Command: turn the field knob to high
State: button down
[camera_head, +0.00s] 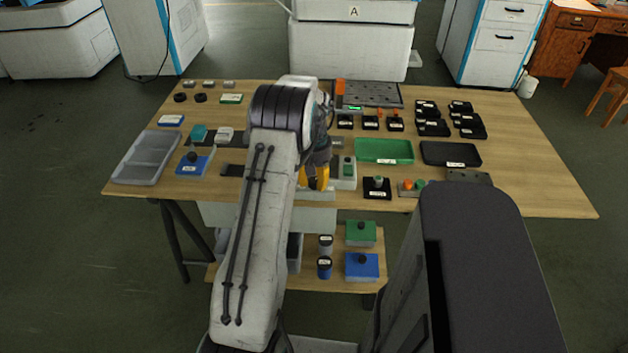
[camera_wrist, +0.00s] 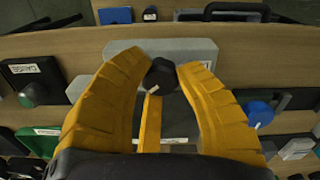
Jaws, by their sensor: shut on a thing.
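The black knob (camera_wrist: 160,75) stands on a light grey panel (camera_wrist: 120,47) in the wrist view, with a small pale mark on its near edge. I take it for the field knob, but no readable label confirms this. My gripper's yellow fingers (camera_wrist: 162,78) are closed on both sides of the knob. A narrow yellow bar (camera_wrist: 150,125) runs from beneath the knob toward the palm. In the head view my gripper (camera_head: 314,180) is low over the front middle of the table, partly behind my arm, and the knob is hidden there.
A grey box with a green button (camera_head: 348,172) stands right beside my gripper. A green tray (camera_head: 384,150) and a black tray (camera_head: 450,153) lie further right. A blue box with a knob (camera_head: 194,164) and a grey bin (camera_head: 146,157) are on the left. The table's front edge is close.

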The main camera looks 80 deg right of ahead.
aim_at(314, 180)
jog(key=shift+a+f+m, duration=0.2)
jog(key=shift+a+m, duration=0.05)
jog(key=shift+m, duration=0.85)
jog(key=c, duration=1.2)
grip_release()
jog(key=shift+o, duration=0.2)
jog(key=shift+d+r, duration=0.1)
jog(key=shift+d+r, duration=0.1)
jog(key=shift+r, duration=0.6)
notch_tip(314, 180, up, 11)
jog(key=shift+f, duration=0.15)
